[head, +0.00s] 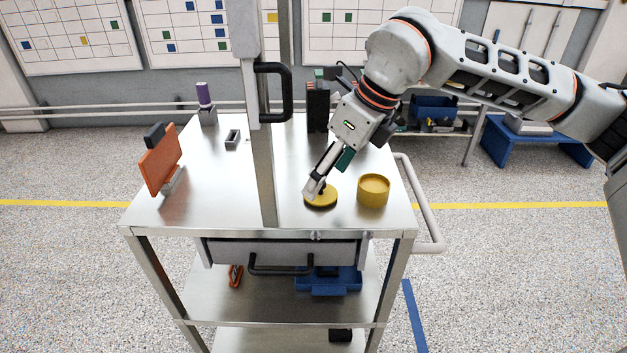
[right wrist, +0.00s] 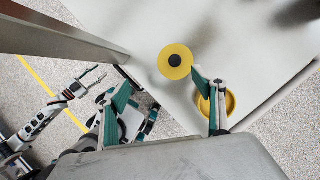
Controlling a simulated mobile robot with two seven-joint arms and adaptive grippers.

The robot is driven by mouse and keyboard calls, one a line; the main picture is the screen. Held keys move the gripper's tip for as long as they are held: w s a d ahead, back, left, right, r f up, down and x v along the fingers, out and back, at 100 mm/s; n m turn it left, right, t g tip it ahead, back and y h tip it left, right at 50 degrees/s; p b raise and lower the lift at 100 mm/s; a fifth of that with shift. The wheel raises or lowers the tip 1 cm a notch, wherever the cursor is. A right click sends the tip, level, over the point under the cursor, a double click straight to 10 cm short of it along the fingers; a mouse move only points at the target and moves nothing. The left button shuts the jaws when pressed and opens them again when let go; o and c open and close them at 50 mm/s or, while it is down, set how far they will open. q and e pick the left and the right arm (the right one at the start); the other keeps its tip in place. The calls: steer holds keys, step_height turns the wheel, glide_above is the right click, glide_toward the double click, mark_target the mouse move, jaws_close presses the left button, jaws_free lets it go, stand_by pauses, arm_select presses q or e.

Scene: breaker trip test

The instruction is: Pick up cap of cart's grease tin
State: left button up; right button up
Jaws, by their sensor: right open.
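The grease tin's cap (head: 320,200) is a flat yellow disc on the cart's top, apart from the tin. In the right wrist view the cap (right wrist: 175,62) shows a dark round centre. The open yellow tin (head: 374,190) stands just right of it; in the right wrist view the tin (right wrist: 231,103) is partly hidden by a finger. My right gripper (head: 317,186) is at the cap, partly covering it in the head view. Its fingers (right wrist: 160,80) are apart with nothing between them. My left gripper (right wrist: 92,78) shows small in the right wrist view, apparently open and empty.
The metal cart top (head: 225,190) also holds an orange panel in a stand (head: 160,165), a purple-topped item (head: 204,96), a small grey holder (head: 233,138) and a black block (head: 318,107). A vertical post (head: 263,170) with a black handle rises left of the cap.

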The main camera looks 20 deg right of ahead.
mark_target(325, 185)
steer(key=shift+w+d+r+h, duration=0.15)
steer(key=shift+w+d+r, duration=0.1)
steer(key=shift+w+d, duration=0.2)
steer(key=shift+w+d+r+h, duration=0.2)
steer(key=shift+w+d, duration=0.15)
steer(key=shift+d, duration=0.15)
steer(key=x, duration=0.7)
steer(key=shift+w+f+p, duration=0.15)
steer(key=shift+p, duration=0.15)
steer(key=shift+t, duration=0.3)
steer(key=c, duration=1)
